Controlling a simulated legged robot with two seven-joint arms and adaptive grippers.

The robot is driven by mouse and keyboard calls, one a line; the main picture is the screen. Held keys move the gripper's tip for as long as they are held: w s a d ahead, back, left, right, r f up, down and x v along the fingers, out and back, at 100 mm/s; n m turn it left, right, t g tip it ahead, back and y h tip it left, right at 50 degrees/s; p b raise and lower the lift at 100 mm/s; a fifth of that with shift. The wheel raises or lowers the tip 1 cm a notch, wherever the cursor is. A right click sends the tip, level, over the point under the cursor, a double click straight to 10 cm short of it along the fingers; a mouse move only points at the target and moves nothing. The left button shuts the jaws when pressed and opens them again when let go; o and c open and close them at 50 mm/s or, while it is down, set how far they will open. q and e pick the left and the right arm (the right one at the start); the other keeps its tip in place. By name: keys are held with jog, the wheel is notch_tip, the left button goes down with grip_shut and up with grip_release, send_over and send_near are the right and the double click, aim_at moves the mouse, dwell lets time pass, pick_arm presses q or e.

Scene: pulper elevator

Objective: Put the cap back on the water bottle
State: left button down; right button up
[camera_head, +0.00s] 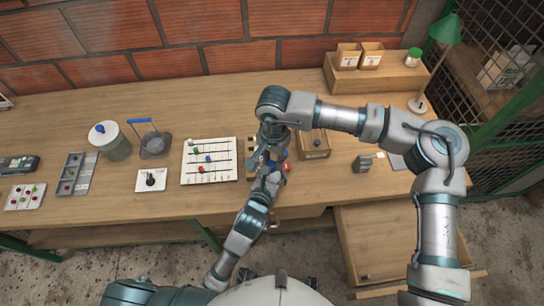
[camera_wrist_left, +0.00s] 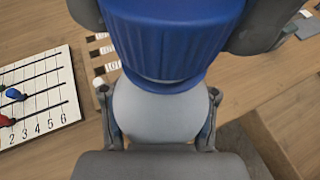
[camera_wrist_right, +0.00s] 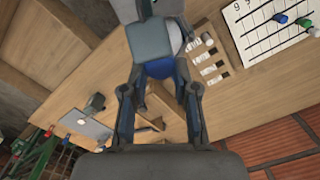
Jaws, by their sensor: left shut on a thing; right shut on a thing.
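The water bottle (camera_wrist_left: 160,112) has a pale grey body and stands between the fingers of my left gripper (camera_wrist_left: 160,95), which is shut on it. The blue cap (camera_wrist_left: 172,40) is over the bottle's top, touching it or very close; I cannot tell how tightly it sits. My right gripper (camera_wrist_right: 157,88) is shut on the cap, with one finger on each side. The cap also shows as blue in the right wrist view (camera_wrist_right: 158,70). In the head view both grippers meet at the table's front middle and mostly hide bottle and cap.
A white board with coloured pegs (camera_head: 209,160) lies left of the grippers. A wooden box (camera_head: 314,145) stands close to their right. A lidded jar (camera_head: 112,142) and trays are farther left. An open drawer (camera_head: 385,240) juts out below the table at right.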

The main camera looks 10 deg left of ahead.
jog(key=m, duration=0.6)
jog(key=shift+s+d+m, duration=0.15)
jog(key=shift+s+m, duration=0.05)
jog(key=shift+m, duration=0.2)
jog(key=o, duration=0.7)
jog(key=shift+r, duration=2.3)
jog(key=shift+c, duration=0.5)
